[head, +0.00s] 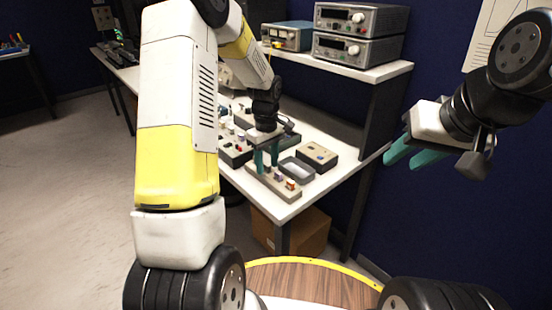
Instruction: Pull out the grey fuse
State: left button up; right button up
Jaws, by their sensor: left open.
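A long grey fuse block (261,187) lies near the front edge of the workbench. Small fuses stand on it, including one with an orange-red part (290,184) and a purplish one (278,176). I cannot make out which piece is the grey fuse; it is too small or hidden by the fingers. My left gripper (267,162) points down with green fingers apart, over or beside the left part of the block. Whether a fuse stands between the fingertips is unclear. My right gripper (402,155) hangs in the air to the right, fingers apart and empty, away from the bench.
A shallow grey tray (285,165) and a beige box with buttons (317,155) lie behind the block. More small devices (236,150) sit to the left, partly behind my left arm. Instruments (357,50) stand on a raised shelf. A cardboard box (305,235) is under the bench.

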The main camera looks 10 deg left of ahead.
aim_at(267, 165)
pick_arm(q)
jog(key=shift+c, duration=0.4)
dwell(0.5)
grip_shut()
dwell(1.1)
jog(key=shift+r, duration=0.15)
jog(key=shift+r, duration=2.85)
